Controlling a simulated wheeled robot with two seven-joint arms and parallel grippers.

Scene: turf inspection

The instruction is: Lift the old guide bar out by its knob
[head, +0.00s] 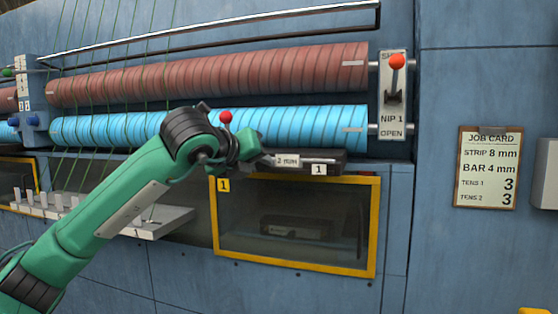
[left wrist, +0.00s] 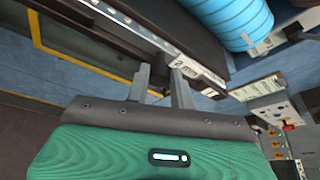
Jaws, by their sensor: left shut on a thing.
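The old guide bar (head: 318,160) is a slim metal bar with a tag reading "2 mm". It lies along a dark holder marked 1, below the blue roller. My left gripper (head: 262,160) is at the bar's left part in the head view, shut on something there. In the left wrist view its two fingers (left wrist: 160,74) reach the side of the bar (left wrist: 150,38) near the tag. The knob is not clearly seen; the fingers and hand hide that spot. The bar looks level along the holder, and I cannot tell whether it is raised. My right gripper is not in view.
Red (head: 210,75) and blue (head: 310,125) grooved rollers run above. A red-knobbed nip lever (head: 397,62) stands at right. A yellow-framed window (head: 295,271) is below. A job card (head: 487,167) reads "BAR 4 mm". A pale slotted rack (head: 165,224) is behind my arm.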

